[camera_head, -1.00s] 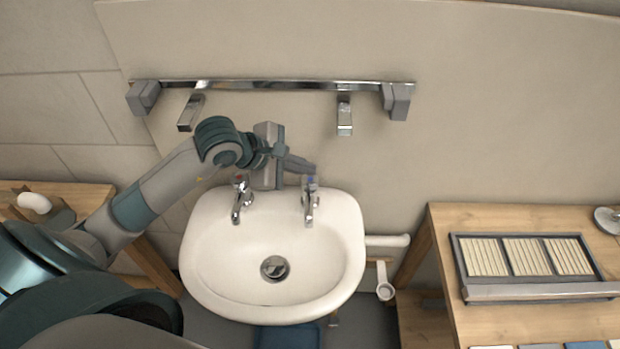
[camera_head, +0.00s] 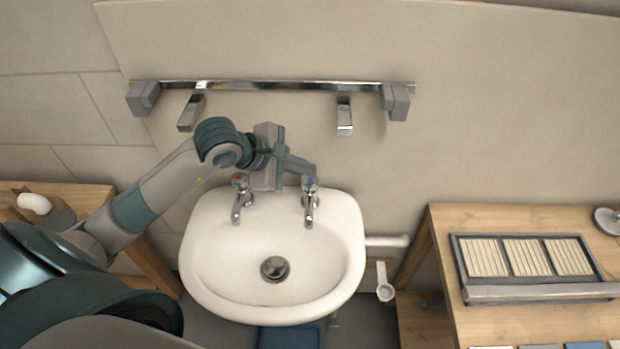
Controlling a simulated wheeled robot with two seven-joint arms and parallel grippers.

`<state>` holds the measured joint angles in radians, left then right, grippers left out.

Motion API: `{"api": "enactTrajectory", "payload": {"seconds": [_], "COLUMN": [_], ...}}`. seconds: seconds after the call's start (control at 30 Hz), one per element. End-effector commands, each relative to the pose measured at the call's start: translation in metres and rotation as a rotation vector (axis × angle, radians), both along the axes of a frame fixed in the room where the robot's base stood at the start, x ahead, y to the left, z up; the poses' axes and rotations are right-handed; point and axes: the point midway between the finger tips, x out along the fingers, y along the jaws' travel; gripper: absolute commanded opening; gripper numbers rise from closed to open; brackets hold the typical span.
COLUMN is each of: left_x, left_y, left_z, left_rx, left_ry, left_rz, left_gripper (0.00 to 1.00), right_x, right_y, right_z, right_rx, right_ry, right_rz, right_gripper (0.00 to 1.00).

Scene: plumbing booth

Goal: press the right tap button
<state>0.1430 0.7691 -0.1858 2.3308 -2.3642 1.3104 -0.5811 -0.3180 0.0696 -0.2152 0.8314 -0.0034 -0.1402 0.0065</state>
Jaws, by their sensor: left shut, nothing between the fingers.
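The white sink (camera_head: 215,265) has two chrome taps on its back edge. The right tap (camera_head: 309,205) has a blue mark on top, and the left tap (camera_head: 241,200) has a red mark. My left gripper (camera_head: 312,170) is shut and empty. Its fingertips are just above and behind the right tap's button (camera_head: 309,182); I cannot tell whether they touch it. My right gripper is not in view.
A chrome rail (camera_head: 270,85) with grey end blocks runs along the wall above the sink. A wooden bench (camera_head: 440,225) with a grey slatted tray (camera_head: 462,270) stands at right. Another wooden table (camera_head: 95,195) is at left.

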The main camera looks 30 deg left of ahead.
Motion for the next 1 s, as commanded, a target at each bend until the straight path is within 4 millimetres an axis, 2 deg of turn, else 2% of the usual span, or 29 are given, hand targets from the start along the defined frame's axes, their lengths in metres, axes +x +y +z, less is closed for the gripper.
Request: {"api": "enactTrajectory", "payload": {"seconds": [0.27, 0.77, 1.0], "left_x": [0.000, 0.000, 0.000], "left_y": [0.000, 0.000, 0.000], "left_z": [0.000, 0.000, -0.005], "left_rx": [0.000, 0.000, 0.001], "left_ry": [0.000, 0.000, 0.000], "left_rz": [0.000, 0.000, -0.001], "left_gripper": [0.00, 0.00, 0.00], "right_x": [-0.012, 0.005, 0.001], "right_y": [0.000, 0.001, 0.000], "right_z": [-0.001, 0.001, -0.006], "right_rx": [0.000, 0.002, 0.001], "right_ry": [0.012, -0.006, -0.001], "right_rz": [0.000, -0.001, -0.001], "right_gripper": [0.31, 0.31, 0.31]}}
